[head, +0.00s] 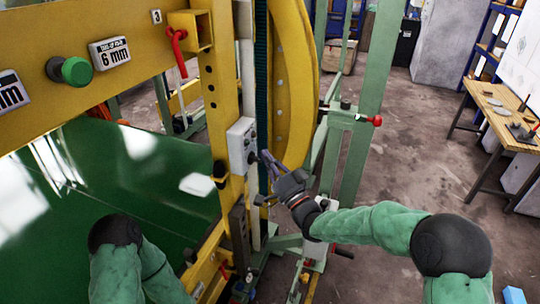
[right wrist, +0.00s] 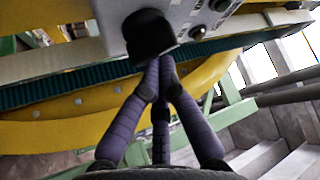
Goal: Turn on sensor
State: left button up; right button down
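A light grey control box (head: 241,145) with small dark knobs is mounted on the yellow upright in the head view. In the right wrist view the box (right wrist: 195,18) shows at the top, with a large black knob (right wrist: 149,34) on its face. My right gripper (head: 266,158) is at the box's right side in the head view. In the right wrist view the purple fingers (right wrist: 159,64) come together at their tips, just below the black knob and overlapping its lower edge. I cannot tell whether they touch it. My left gripper is out of view; only part of that arm shows.
The yellow upright (head: 222,95) and a curved yellow ring (head: 293,80) stand close around the box. A green post (head: 378,80) with a red-tipped handle (head: 375,121) stands to the right. A wooden table (head: 505,115) is farther right, across open floor.

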jog(key=shift+m+h+p, duration=0.95)
jog(key=shift+m+h, duration=0.05)
jog(key=shift+m, duration=0.4)
jog(key=m+g+h+p, duration=0.1)
jog(key=m+g+p, duration=0.1)
jog(key=m+p, duration=0.1)
jog(key=m+g+h+p, duration=0.1)
jog(key=m+g+p, duration=0.1)
jog(key=m+p, duration=0.1)
jog(key=f+m+g+h+p, duration=0.1)
jog(key=m+g+p, duration=0.1)
jog(key=m+p, duration=0.1)
jog(key=shift+s+a+f+h+p, duration=0.15)
jog(key=shift+s+h+p, duration=0.2)
jog(key=shift+p, duration=0.4)
dwell(0.4)
jog(key=shift+f, duration=0.1)
dwell(1.5)
